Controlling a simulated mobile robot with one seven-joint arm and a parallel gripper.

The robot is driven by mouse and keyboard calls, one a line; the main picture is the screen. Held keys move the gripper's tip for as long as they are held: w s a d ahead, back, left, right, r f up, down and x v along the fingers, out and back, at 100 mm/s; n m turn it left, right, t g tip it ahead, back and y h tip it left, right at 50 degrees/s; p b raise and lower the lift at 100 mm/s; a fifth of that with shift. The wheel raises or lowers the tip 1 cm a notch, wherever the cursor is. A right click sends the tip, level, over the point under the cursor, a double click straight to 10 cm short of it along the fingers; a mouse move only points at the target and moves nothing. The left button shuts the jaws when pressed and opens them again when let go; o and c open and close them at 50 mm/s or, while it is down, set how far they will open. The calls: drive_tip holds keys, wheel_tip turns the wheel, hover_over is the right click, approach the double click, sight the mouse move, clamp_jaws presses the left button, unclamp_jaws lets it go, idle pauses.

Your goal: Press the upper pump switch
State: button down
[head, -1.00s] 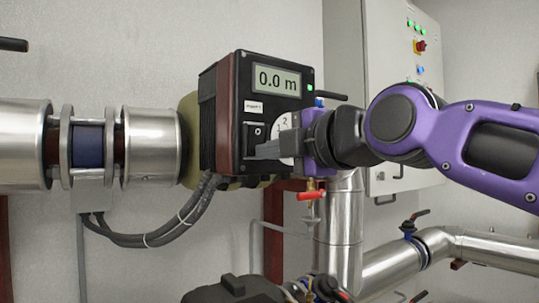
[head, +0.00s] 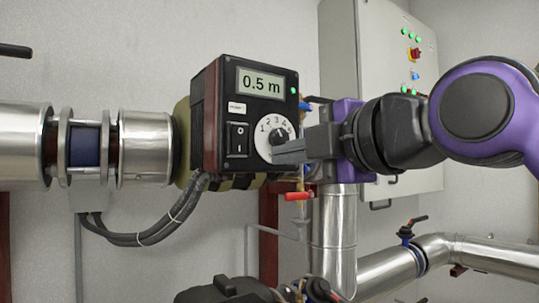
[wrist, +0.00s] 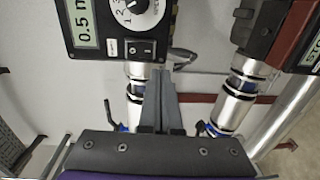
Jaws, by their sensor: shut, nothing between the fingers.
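The upper pump's dark control box (head: 246,115) is at the middle of the head view, with its display (head: 262,83) reading 0.5 m. Its black rocker switch (head: 236,139), marked with a line and a circle, is at the lower left of the front face. It also shows in the wrist view (wrist: 141,49). A white numbered dial (head: 275,137) is to its right. My gripper (head: 279,154) is shut and empty, with its grey fingertips in front of the dial's lower edge, right of the switch. In the wrist view the closed fingers (wrist: 160,76) appear below the box.
A green light (head: 293,91) glows on the box. Steel pipes (head: 145,150) run left, and a red-handled valve (head: 298,196) sits below the box. A grey cabinet (head: 372,60) stands behind my arm. Another dark pump unit (head: 232,289) is at the bottom.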

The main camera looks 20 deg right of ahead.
drive_tip(key=v, duration=0.3)
drive_tip(key=shift+s+d+f, duration=0.1)
drive_tip(key=shift+s+f, duration=0.2)
drive_tip(key=shift+s, duration=0.05)
